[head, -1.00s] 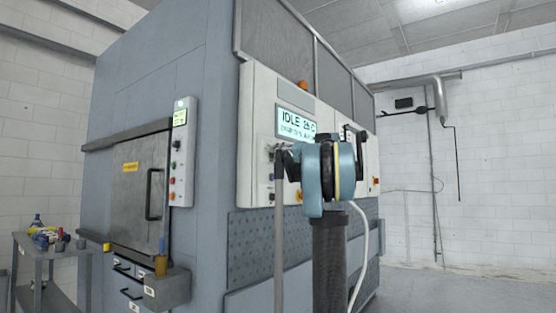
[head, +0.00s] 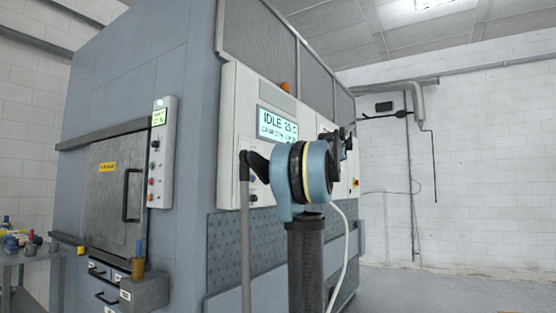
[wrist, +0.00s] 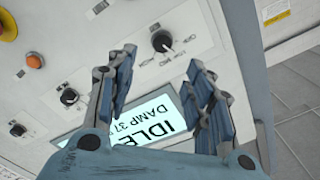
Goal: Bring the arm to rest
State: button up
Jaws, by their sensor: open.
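My gripper (wrist: 160,66) is open and empty in the wrist view. Its two blue-grey fingers stand apart in front of the washer's control panel (wrist: 85,45). A lit display (wrist: 157,117) reading "IDLE" and "DAMP 37" shows between and below them, partly covered. I cannot tell whether the fingers touch the panel. In the head view my arm (head: 317,170) stands folded in front of the large grey washer (head: 130,75). The dark parts beyond its blue joint are small, and the gripper is not clear there. The arm hides part of the panel.
A closed metal door (head: 108,190) with a black handle is on the washer's left face, above small drawers (head: 105,272). A cart (head: 35,262) with bottles stands at far left. A pipe (head: 418,105) runs on the white wall. The floor (head: 440,290) at right is clear.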

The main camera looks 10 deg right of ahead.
dwell(0.4)
jog(key=s+a+f+g+h, duration=0.25)
jog(key=s+a+f, duration=0.3)
jog(key=f, duration=0.55)
jog(key=s+a+f+g+h, duration=0.1)
jog(key=s+a+f+g, duration=0.35)
jog(key=f, duration=0.75)
jog(key=s+a+f+g+h, duration=0.1)
jog(key=s+a+f, duration=0.5)
jog(key=s+f, duration=0.4)
jog(key=s+d+f+h, duration=0.2)
jog(key=s+f, duration=0.5)
jog(key=f, duration=0.4)
jog(key=s+d+f+g+h, duration=0.1)
jog(key=s+d+f+h, duration=0.1)
jog(key=s+f, duration=0.5)
jog(key=s+d+f+g+h, duration=0.1)
jog(key=s+f+h, duration=0.3)
jog(key=f, duration=1.2)
jog(key=s+d, duration=0.1)
jog(key=s, duration=0.2)
jog(key=shift+s+f, duration=0.15)
jog(key=shift+s, duration=0.25)
jog(key=shift+h, duration=0.25)
jog(key=shift+w+f, duration=0.2)
jog(key=shift+w, duration=0.3)
